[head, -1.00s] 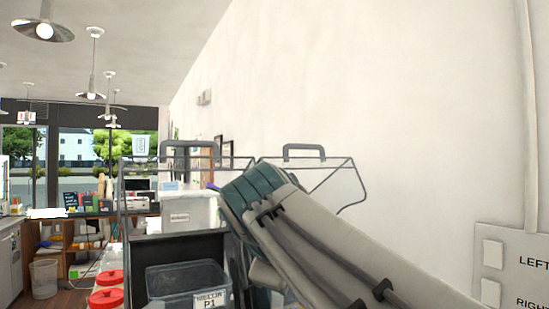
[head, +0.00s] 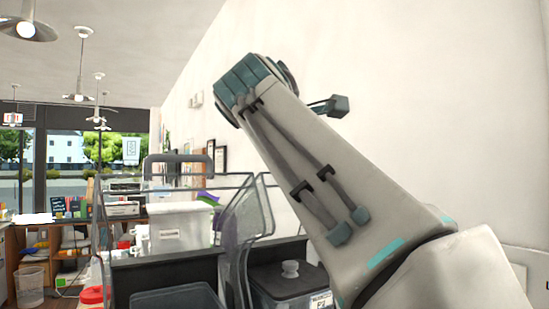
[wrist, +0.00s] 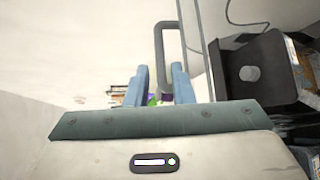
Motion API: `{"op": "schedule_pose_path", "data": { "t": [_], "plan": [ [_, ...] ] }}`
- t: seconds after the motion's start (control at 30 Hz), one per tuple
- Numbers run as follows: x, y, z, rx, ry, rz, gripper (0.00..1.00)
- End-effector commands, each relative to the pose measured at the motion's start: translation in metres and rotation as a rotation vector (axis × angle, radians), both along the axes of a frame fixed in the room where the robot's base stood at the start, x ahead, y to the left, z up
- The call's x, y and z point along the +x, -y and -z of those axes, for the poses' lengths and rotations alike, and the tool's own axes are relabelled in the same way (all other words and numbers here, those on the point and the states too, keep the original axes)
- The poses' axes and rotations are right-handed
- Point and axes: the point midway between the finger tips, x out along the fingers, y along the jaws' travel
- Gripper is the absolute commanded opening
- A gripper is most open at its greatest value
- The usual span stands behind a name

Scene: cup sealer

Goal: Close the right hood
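The right hood (head: 267,205) is a clear, grey-edged cover. In the head view only its left part shows beside my arm, which hides the rest; its exact angle is hard to tell. In the wrist view a grey U-shaped hood handle (wrist: 173,26) is just beyond my gripper (wrist: 158,74). The two blue fingers stand apart, with the handle's near leg lined up between them; I cannot tell if they touch it. My gripper's fingers are hidden in the head view. The left hood's handle (head: 180,159) stands up at the left.
A black lidded container with a grey knob (head: 290,269) sits under the right side. A white bin (head: 180,228) stands behind the frame on the left. The white wall is close on the right. The wrist view also shows the dark container's knob (wrist: 249,73).

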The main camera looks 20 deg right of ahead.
Motion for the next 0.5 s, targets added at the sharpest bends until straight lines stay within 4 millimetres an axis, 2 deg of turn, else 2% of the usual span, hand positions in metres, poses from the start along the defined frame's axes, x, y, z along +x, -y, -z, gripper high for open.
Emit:
{"op": "schedule_pose_path", "data": {
  "t": [0.2,0.5],
  "plan": [
    [0.036,0.028,0.010,0.001,-0.003,0.001,0.22],
    [0.062,0.048,0.020,0.001,0.000,0.000,0.22]
  ]
}}
